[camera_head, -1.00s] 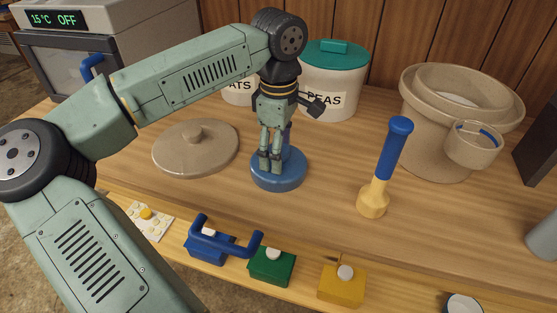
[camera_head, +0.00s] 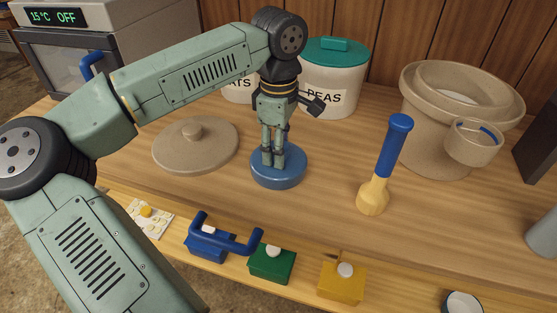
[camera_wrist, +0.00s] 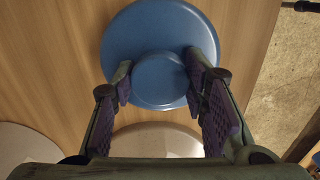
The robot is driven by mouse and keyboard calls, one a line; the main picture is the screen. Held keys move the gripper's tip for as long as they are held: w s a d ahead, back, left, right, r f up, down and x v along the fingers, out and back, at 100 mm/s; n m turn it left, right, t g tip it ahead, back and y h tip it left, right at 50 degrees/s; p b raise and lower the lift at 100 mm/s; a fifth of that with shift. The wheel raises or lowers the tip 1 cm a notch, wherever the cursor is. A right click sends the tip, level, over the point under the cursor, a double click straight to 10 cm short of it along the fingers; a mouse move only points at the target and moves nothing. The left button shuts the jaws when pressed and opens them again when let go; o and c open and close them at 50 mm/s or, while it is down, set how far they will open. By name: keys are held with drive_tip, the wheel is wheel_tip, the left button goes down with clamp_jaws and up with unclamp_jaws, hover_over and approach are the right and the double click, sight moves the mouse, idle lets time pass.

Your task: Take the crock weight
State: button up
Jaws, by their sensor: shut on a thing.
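The crock weight appears as a blue round disc with a raised round knob (camera_head: 293,178), lying flat on the wooden counter in the head view. In the wrist view the blue disc (camera_wrist: 150,22) fills the top middle, its knob between my fingers. My gripper (camera_head: 273,162) points down over the disc and is shut on the knob. It also shows in the wrist view (camera_wrist: 163,80), one finger on each side of the knob. The fingers partly hide the knob in the head view.
A beige lid (camera_head: 190,150) lies left of the disc. A blue-handled masher (camera_head: 392,150) stands to the right, before a large beige crock (camera_head: 430,130) with a small cup (camera_head: 474,145). A PEAS canister (camera_head: 328,85) is behind. Blue, green and yellow blocks (camera_head: 271,265) line the front edge.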

clamp_jaws()
drive_tip(key=shift+r, duration=0.15)
